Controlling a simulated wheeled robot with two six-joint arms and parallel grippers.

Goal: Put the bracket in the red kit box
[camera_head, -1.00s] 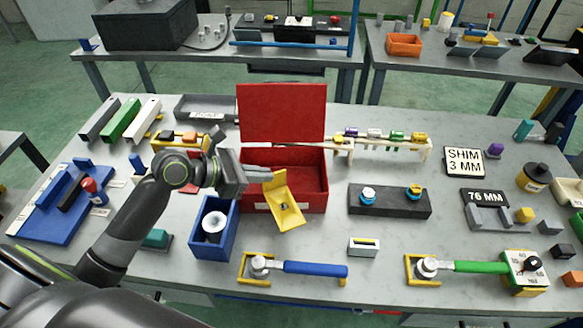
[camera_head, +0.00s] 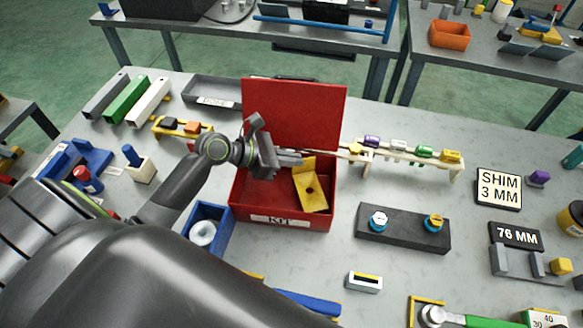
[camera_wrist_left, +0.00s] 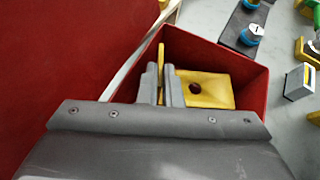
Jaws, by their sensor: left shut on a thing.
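The yellow bracket (camera_head: 311,192) is an L-shaped plate with a dark hole in its flat leg. It is inside the outline of the open red kit box (camera_head: 286,221), toward its right side. In the left wrist view the bracket (camera_wrist_left: 212,92) has its upright leg between the fingers of my left gripper (camera_wrist_left: 160,86). My left gripper (camera_head: 298,158) is shut on that leg at the box's back part, below the raised red lid (camera_head: 290,112). I cannot tell whether the bracket touches the box floor. My right gripper is not in view.
A blue box with a white ring (camera_head: 203,232) stands left of the kit box. A dark block with two knobs (camera_head: 402,228) lies to the right. A rack with coloured pieces (camera_head: 408,158) stands behind right, and a thin rod runs close to the lid.

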